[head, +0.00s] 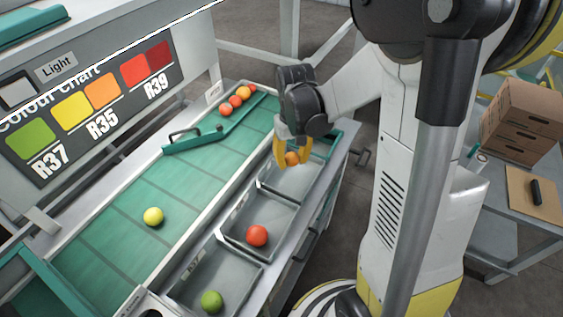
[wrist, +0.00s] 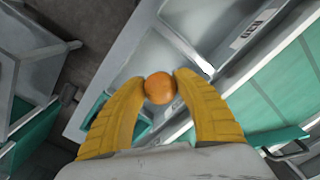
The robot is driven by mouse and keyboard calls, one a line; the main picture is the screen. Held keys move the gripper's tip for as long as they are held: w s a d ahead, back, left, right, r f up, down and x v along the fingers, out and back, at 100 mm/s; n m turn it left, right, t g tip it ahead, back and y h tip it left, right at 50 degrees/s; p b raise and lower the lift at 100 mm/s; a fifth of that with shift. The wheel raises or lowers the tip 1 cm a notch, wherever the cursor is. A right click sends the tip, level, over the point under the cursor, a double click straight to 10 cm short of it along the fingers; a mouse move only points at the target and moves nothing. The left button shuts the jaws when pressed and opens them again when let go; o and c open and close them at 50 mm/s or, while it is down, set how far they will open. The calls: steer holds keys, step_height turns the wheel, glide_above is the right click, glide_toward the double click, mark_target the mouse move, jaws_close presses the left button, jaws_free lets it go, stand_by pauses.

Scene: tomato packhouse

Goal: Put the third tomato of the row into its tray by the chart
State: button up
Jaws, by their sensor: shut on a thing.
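My gripper (head: 292,157) has yellow fingers shut on an orange tomato (head: 292,159). The wrist view shows the tomato (wrist: 159,88) between the two fingertips. They are over or in the far grey tray (head: 271,186); the exact height is hard to tell. The middle tray (head: 235,241) holds a red tomato (head: 257,236). The near tray (head: 247,279) holds a green tomato (head: 212,302). The colour chart (head: 97,103) shows green by R37, yellow and orange by R35, and reds by R39. A row of several red and orange tomatoes (head: 237,101) lies at the belt's far end.
A yellow tomato (head: 153,216) lies alone on the green belt (head: 118,232). A green guide bar (head: 212,136) crosses the belt before the row. A labelled tray rim (wrist: 236,43) shows in the wrist view. Cardboard boxes (head: 522,118) stand on a side table at right.

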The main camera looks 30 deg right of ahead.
mark_target(290, 188)
steer(key=shift+s+a+f+b, duration=0.2)
steer(key=shift+f+b, duration=0.2)
steer(key=shift+f, duration=0.15)
step_height(290, 188, down, 9)
steer(key=b, duration=0.7)
steer(key=shift+f, duration=0.1)
steer(key=shift+f+b, duration=0.4)
steer(key=shift+b, duration=0.25)
steer(key=o, duration=0.9)
steer(key=c, duration=0.3)
steer(key=shift+r+p, duration=2.65)
steer(key=shift+r, duration=0.9)
